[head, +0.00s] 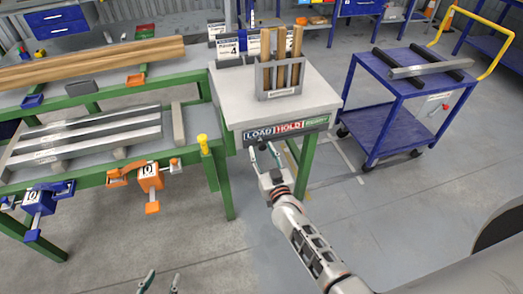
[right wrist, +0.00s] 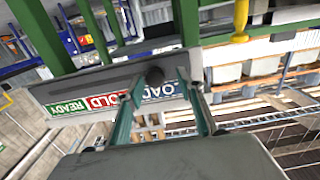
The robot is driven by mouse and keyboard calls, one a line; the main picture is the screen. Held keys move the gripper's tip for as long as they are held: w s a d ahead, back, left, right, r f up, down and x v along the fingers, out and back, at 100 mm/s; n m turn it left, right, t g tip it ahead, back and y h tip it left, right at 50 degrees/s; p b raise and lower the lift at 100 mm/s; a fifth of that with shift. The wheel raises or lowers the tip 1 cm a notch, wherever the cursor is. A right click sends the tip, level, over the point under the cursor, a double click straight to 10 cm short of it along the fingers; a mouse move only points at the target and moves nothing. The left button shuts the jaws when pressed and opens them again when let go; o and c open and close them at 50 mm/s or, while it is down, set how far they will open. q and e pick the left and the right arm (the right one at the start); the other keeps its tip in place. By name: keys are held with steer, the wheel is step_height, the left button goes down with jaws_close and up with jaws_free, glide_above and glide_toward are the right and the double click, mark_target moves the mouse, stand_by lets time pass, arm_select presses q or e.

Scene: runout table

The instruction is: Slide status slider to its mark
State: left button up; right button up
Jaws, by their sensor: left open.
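The status board (head: 318,126) is on the front edge of the white-topped table, with blue LOAD, red HOLD and green READY fields from left to right. The slider's dark round knob (right wrist: 155,75) shows in the right wrist view, beside the LOAD field. My right gripper (head: 265,151) is at the board below LOAD. In the right wrist view its fingers (right wrist: 165,92) are spread, one on each side of the knob, with visible gaps. My left gripper (head: 160,281) is open and empty at the bottom edge, mostly out of frame.
A grey holder (head: 280,93) with wooden sticks stands on the white-topped table (head: 230,88). A green bench with metal bars (head: 85,140) and clamps is at left. A blue cart (head: 405,95) stands at right. The floor in front is clear.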

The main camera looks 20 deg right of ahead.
steer(key=s, duration=1.1)
steer(key=shift+d, duration=0.15)
steer(key=shift+s, duration=0.1)
steer(key=s+d+f+n+g+y, duration=0.1)
steer(key=s+f, duration=0.4)
steer(key=s, duration=0.5)
steer(key=s+d+f+n+g+y, duration=0.1)
steer(key=s+f+n+g, duration=0.2)
steer(key=s, duration=0.6)
step_height(320, 180, down, 2)
steer(key=g, duration=0.3)
steer(key=shift+s+d, duration=0.3)
steer(key=shift+s, duration=0.1)
stand_by(0.9)
